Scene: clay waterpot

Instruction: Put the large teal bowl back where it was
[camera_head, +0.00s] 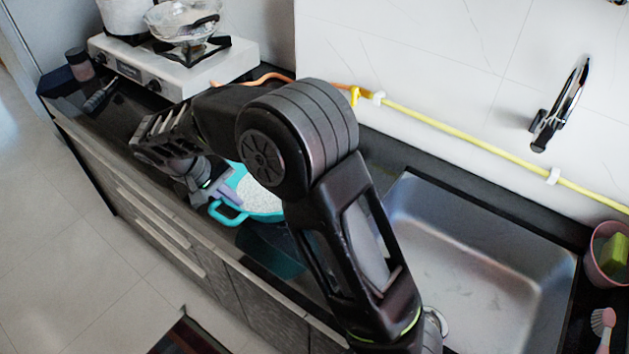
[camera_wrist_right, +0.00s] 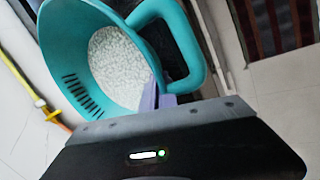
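The large teal bowl (camera_head: 232,217) has a loop handle, side slots and white grains inside. In the head view it is over the dark counter left of the sink, partly hidden by my right arm. My right gripper (camera_head: 217,190) reaches its rim beside the handle. In the right wrist view the lilac fingers (camera_wrist_right: 158,100) are close together at the wall of the bowl (camera_wrist_right: 178,42), next to the handle, and appear closed on it. I cannot tell whether the bowl touches the counter. My left gripper is not in view.
A white gas stove (camera_head: 185,70) with a glass pot (camera_head: 182,20) stands at the back left. The metal sink (camera_head: 480,250) is empty. A yellow hose (camera_head: 460,135) runs along the wall. A pink cup (camera_head: 606,255) with a sponge stands at the right edge.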

